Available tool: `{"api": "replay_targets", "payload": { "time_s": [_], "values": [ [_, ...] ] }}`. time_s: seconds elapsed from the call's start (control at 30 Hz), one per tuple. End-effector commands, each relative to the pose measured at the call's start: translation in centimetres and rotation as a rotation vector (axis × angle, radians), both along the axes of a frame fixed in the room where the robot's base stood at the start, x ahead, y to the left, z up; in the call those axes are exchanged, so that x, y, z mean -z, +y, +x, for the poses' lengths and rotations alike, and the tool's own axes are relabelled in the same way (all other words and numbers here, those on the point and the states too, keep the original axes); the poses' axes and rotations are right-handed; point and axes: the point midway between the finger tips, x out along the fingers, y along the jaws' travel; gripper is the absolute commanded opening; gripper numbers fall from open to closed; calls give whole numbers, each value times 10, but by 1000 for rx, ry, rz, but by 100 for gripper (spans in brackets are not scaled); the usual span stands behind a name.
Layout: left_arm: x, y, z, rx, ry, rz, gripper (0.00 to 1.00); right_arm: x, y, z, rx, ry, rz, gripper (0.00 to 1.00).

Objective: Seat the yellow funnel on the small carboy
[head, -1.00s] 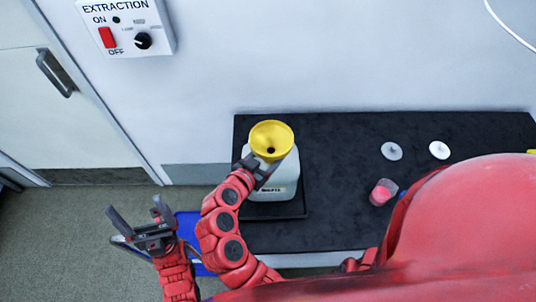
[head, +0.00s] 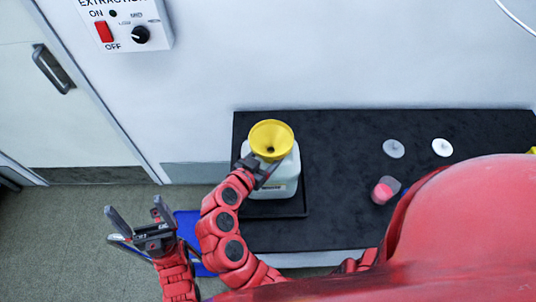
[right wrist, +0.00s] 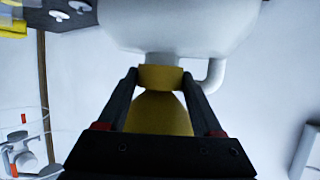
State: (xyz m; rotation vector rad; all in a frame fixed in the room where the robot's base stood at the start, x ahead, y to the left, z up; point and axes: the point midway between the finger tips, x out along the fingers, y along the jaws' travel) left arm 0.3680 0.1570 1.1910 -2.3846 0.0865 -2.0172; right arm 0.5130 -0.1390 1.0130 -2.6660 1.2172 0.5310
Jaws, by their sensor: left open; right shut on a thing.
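The small carboy (head: 285,178) is a pale white jug on a dark tray at the left end of the black bench. The yellow funnel (head: 270,137) is at its mouth, wide end up. In the right wrist view, which is upside down, the funnel (right wrist: 160,112) meets the carboy's neck (right wrist: 163,59) with no visible gap; how deep the spout sits is hidden. My right gripper (head: 256,167) is shut on the funnel, with one finger on each side of its lower part (right wrist: 162,78). My left gripper (head: 137,218) is open and empty, left of the bench.
A dark tray (head: 292,208) lies under the carboy. Two white discs (head: 393,148) (head: 442,147) and a beaker with pink contents (head: 384,190) stand further right. The wall and an extraction switch box (head: 125,22) are behind. The bench between carboy and beaker is clear.

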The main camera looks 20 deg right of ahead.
Motion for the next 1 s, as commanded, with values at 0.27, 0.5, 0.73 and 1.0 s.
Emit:
{"api": "replay_targets", "payload": {
  "time_s": [0.27, 0.5, 0.73, 1.0],
  "values": [
    [10, 0, 0, 0, 0, 0, 94, 6, 0, 1, -2, -1, 0, 8],
    [9, 0, 0, 0, 0, 0, 94, 6, 0, 0, -1, 0, 0, 75],
    [9, 0, 0, 0, 0, 0, 94, 6, 0, 0, -1, 0, 0, 100],
    [10, 0, 0, 0, 0, 0, 94, 4, 0, 3, -1, -1, 1, 100]
  ]
}}
